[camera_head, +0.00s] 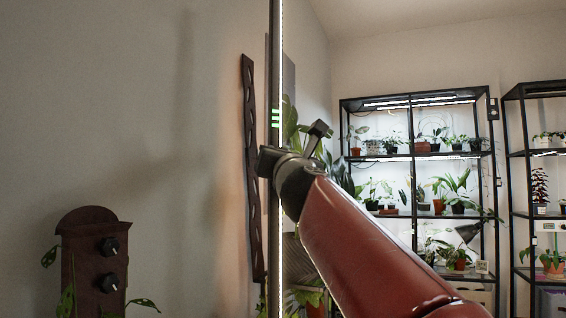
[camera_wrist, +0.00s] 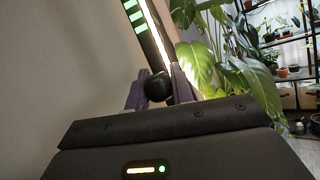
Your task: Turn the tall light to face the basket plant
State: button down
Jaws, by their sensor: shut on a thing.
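The tall light (camera_head: 275,60) is a thin upright dark bar with a bright white strip along its right edge and green marks partway up. In the wrist view the tall light (camera_wrist: 147,32) rises tilted, its lit strip on the right side. My gripper (camera_wrist: 160,88) is shut on a round black knob (camera_wrist: 157,88) at the light. In the head view my gripper (camera_head: 268,162) is at the bar, with its fingers mostly hidden. A large leafy plant (camera_wrist: 215,60) stands right of the light in the wrist view. I cannot tell whether it is the basket plant.
A dark panel with two black knobs (camera_head: 92,250) stands at lower left. A wavy dark wooden strip (camera_head: 252,170) is on the wall behind the light. Black shelves (camera_head: 413,175) with several lit potted plants stand at right. Bare wall fills the left.

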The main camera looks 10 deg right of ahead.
jog(key=shift+w+a+m+g+h+p, duration=0.2)
jog(key=shift+a+m+g+h, duration=0.5)
jog(key=shift+m+h, duration=1.15)
jog(key=shift+w+a+m+g+h+p, duration=0.2)
jog(key=shift+a+m+g+h, duration=0.5)
jog(key=shift+h, duration=2.2)
jog(key=shift+w+a+m+g+h+p, duration=0.1)
jog(key=shift+a+m+g+h+p, duration=0.25)
jog(key=shift+m+g+h, duration=1.45)
jog(key=shift+n+t+h, duration=0.35)
jog(key=shift+t+h, duration=0.3)
jog(key=shift+t, duration=0.05)
jog(key=c, duration=1.3)
grip_release()
